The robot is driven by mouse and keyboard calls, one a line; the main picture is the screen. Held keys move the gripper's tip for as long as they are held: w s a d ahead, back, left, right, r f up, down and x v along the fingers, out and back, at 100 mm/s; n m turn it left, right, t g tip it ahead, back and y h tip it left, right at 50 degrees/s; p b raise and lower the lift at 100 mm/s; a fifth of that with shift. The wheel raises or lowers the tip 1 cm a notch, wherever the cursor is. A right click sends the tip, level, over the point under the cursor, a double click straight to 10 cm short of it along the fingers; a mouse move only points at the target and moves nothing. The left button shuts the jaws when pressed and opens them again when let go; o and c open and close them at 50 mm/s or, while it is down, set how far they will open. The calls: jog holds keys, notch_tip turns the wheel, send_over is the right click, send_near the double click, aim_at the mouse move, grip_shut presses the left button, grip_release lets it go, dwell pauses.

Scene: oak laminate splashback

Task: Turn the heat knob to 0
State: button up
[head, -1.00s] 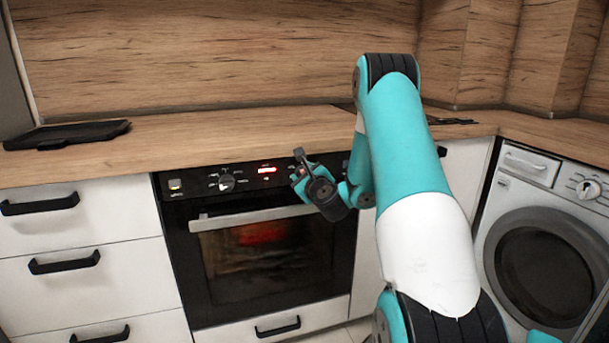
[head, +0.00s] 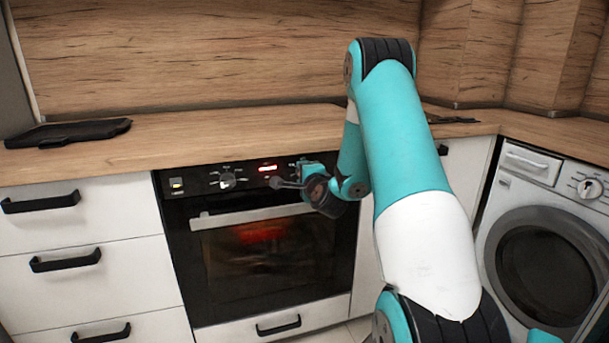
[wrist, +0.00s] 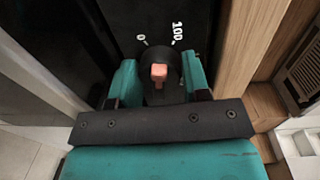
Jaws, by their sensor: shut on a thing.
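The heat knob (wrist: 158,57) is a round black dial with a pinkish-orange grip bar. It sits between the two teal fingers of my gripper (wrist: 160,80) in the wrist view. The gripper is shut on it, with one finger on each side. White marks "0" and "100" show above the knob, to its upper left and upper right. I cannot tell exactly which mark the bar points to. In the head view my gripper (head: 304,170) is at the right part of the oven's control panel (head: 200,188) and hides the knob.
Another knob (head: 227,180) and a red lit display (head: 268,168) are on the panel to the left. The oven handle (head: 250,216) runs just below. The wooden counter (head: 230,130) overhangs above. A washing machine (head: 545,240) stands at the right.

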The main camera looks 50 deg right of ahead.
jog(key=n, duration=0.5)
jog(key=shift+f+n+b, duration=0.2)
jog(key=shift+n+b, duration=0.1)
jog(key=shift+b, duration=0.1)
jog(key=shift+n, duration=0.3)
jog(key=o, duration=0.9)
jog(key=shift+a+b+v, duration=0.2)
jog(key=shift+b+v, duration=8.55)
jog(key=shift+b, duration=1.2)
jog(key=shift+w+r, duration=0.1)
jog(key=shift+w, duration=0.05)
